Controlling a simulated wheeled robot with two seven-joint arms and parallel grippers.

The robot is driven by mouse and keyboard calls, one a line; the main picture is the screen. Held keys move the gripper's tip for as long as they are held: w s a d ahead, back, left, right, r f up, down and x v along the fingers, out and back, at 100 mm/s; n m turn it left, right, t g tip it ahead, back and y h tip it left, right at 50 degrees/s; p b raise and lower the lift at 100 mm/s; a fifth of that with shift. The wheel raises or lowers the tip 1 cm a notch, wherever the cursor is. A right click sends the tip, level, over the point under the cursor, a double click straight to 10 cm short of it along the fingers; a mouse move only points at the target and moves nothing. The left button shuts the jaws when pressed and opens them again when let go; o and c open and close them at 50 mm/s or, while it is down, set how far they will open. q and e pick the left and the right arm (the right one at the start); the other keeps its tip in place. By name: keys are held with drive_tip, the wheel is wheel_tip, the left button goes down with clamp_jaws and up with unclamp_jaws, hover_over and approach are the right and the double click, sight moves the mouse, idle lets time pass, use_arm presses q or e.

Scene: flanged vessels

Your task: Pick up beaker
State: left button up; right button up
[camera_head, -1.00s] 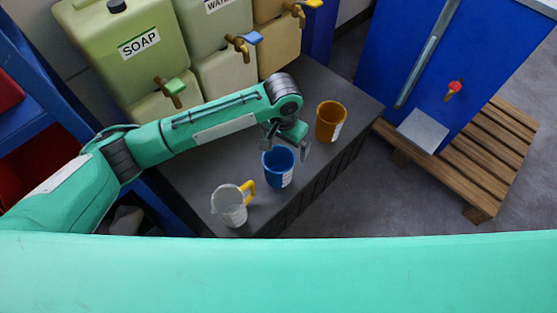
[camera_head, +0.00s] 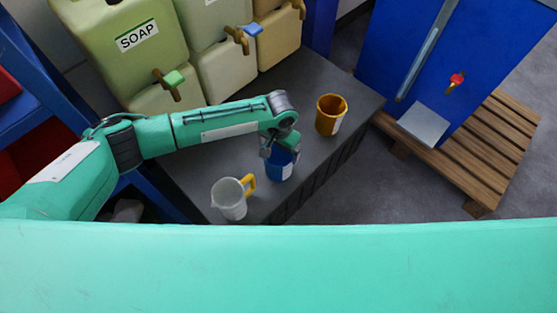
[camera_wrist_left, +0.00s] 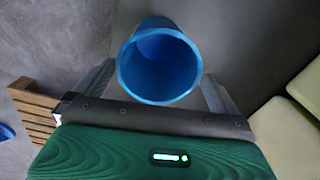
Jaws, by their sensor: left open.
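A blue beaker (camera_head: 281,165) stands on the dark bench top, partly hidden by my left gripper in the head view. In the left wrist view, the blue beaker (camera_wrist_left: 158,62) shows its round open mouth, and it looks empty. My left gripper (camera_head: 281,153) is open over the beaker, with one finger on each side of it. The wrist view shows a finger to the left and to the right of the rim; I cannot tell whether they touch it. My right gripper is not in view.
A clear jug (camera_head: 229,199) with a yellow handle stands near the beaker, and an orange cup (camera_head: 330,115) stands to its upper right. Large canisters with taps, one labelled SOAP (camera_head: 133,42), line the back. A wooden pallet (camera_head: 470,155) is at right.

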sight(278, 152)
use_arm(q)
wheel_tip(278, 152, down, 2)
drive_tip(key=shift+s+f, duration=0.1)
drive_tip(key=shift+f, duration=0.5)
drive_tip(key=shift+c, duration=0.4)
drive_tip(key=c, duration=1.2)
drive_tip(key=shift+o, duration=0.2)
drive_tip(key=shift+r, duration=0.2)
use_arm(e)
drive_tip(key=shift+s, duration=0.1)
